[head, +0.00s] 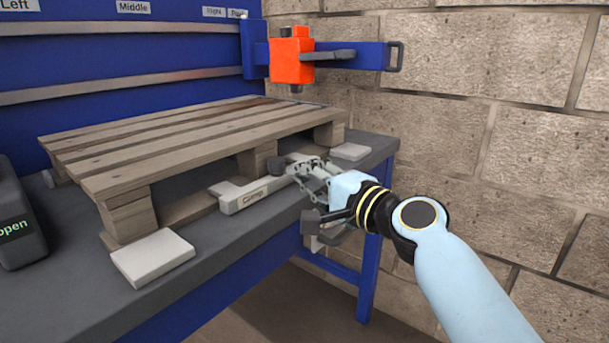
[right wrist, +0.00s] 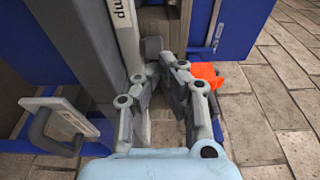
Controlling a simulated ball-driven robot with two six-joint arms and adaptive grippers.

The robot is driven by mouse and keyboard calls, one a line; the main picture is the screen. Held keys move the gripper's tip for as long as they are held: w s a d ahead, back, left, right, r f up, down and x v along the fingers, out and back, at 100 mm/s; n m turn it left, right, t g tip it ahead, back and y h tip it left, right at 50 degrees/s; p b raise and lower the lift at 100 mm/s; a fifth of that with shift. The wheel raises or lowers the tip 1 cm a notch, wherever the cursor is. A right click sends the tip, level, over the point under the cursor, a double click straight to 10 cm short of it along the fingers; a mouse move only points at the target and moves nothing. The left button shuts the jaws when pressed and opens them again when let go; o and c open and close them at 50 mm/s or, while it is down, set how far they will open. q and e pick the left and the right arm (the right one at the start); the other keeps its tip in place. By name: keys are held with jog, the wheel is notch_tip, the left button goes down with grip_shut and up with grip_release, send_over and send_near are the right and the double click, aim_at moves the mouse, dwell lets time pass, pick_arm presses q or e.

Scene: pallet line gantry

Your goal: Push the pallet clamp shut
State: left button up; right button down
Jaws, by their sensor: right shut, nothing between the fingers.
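The pallet clamp (head: 235,198) is a light grey bar with its name on the front, lying along the bench edge before the wooden pallet (head: 150,150). Part of its label also shows in the right wrist view (right wrist: 122,22). A dark knob (head: 276,166) stands near the bar's right end, partly behind my fingers. My right gripper (head: 300,168) is shut and empty at that right end, close to the knob; I cannot tell whether it touches. In the right wrist view its fingers (right wrist: 165,72) lie just below the knob (right wrist: 152,48). My left gripper is not in view.
A dark box (head: 18,215) at the left reads "open". Pale plates (head: 152,257) lie on the bench (head: 215,260). An orange block (head: 291,60) on a blue arm with a grey lever hangs above the pallet's right end. A brick wall (head: 490,130) bounds the right side.

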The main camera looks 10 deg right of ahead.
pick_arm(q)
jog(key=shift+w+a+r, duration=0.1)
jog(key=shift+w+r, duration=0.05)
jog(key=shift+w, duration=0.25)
pick_arm(e)
jog(key=v, duration=0.9)
jog(key=shift+d, duration=0.1)
